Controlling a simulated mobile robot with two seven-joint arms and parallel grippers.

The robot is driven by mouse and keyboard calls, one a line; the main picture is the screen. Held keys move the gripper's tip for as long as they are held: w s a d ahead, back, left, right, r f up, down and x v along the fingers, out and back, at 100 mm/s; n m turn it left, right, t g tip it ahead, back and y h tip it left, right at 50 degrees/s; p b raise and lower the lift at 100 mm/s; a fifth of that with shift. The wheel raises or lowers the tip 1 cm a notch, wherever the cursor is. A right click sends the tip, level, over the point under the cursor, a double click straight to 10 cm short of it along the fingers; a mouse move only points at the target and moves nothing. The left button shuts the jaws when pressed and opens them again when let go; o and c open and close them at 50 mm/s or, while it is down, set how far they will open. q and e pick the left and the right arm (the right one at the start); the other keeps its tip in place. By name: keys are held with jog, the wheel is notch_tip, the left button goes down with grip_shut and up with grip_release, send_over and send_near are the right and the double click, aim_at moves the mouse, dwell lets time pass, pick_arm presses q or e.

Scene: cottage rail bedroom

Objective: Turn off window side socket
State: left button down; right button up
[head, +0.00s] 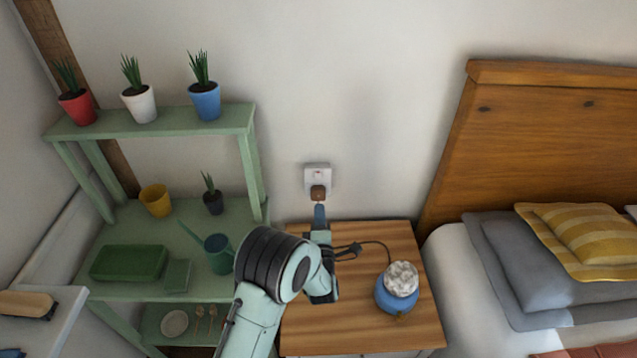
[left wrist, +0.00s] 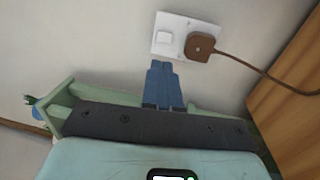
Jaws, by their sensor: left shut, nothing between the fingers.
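In the left wrist view the fingertips (left wrist: 162,64) appear just below the switch; contact cannot be told. My right gripper is not in view.
The wooden bedside table (head: 405,240) is under my left arm and holds a blue lamp-like object (head: 397,287). A green shelf (head: 180,120) with potted plants stands left. The bed's wooden headboard (head: 550,130) is right. The wall around the socket is clear.

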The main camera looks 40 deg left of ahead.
aim_at(318, 175)
pick_arm(q)
jog(key=x, duration=1.1)
jog(key=shift+a+p, duration=0.1)
jog(key=shift+p, duration=0.2)
